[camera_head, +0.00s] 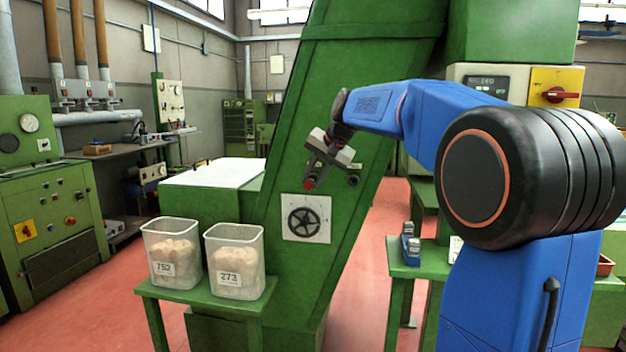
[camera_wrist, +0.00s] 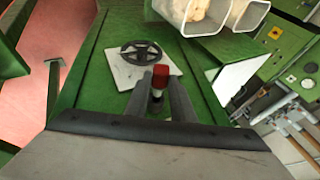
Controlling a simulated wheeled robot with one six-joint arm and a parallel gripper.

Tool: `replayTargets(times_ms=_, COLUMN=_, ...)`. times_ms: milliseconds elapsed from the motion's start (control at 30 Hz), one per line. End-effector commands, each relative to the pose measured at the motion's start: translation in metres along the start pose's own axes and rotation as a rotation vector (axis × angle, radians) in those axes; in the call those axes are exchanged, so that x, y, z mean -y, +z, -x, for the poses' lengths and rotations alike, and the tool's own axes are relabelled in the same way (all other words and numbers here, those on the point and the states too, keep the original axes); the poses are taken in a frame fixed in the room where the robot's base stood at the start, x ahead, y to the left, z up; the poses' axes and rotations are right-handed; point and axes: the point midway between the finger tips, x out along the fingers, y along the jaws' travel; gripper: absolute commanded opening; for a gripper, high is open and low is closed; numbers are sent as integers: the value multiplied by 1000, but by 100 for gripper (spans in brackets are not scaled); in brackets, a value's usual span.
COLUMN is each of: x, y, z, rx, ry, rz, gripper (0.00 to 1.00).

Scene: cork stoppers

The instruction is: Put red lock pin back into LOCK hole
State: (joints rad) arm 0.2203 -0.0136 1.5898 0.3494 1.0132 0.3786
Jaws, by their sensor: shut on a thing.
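My gripper (camera_head: 312,180) is shut on the red lock pin (camera_head: 309,183), in front of the green sloping machine (camera_head: 330,100). In the wrist view the pin (camera_wrist: 160,75) stands between the two fingers (camera_wrist: 161,95), its red end pointing away from the gripper. A black handwheel (camera_head: 304,221) on a white square plate (camera_head: 325,229) sits on the machine face below the gripper; it also shows in the wrist view (camera_wrist: 141,53). A dark round knob or fitting (camera_head: 353,180) is on the face just right of the gripper.
Two clear bins of cork stoppers, labelled 752 (camera_head: 172,252) and 273 (camera_head: 235,260), stand on a green stand (camera_head: 225,301) at lower left. A small green table (camera_head: 428,268) with a blue-grey device (camera_head: 410,244) stands at right. Air around the gripper looks free.

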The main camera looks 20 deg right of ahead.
Motion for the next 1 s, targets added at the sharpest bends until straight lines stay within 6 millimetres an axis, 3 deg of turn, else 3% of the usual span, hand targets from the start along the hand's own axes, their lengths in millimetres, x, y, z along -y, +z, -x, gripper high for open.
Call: replayTargets(times_ms=1000, x=0, y=-7, z=-3, rx=0, ry=0, rz=0, gripper=0)
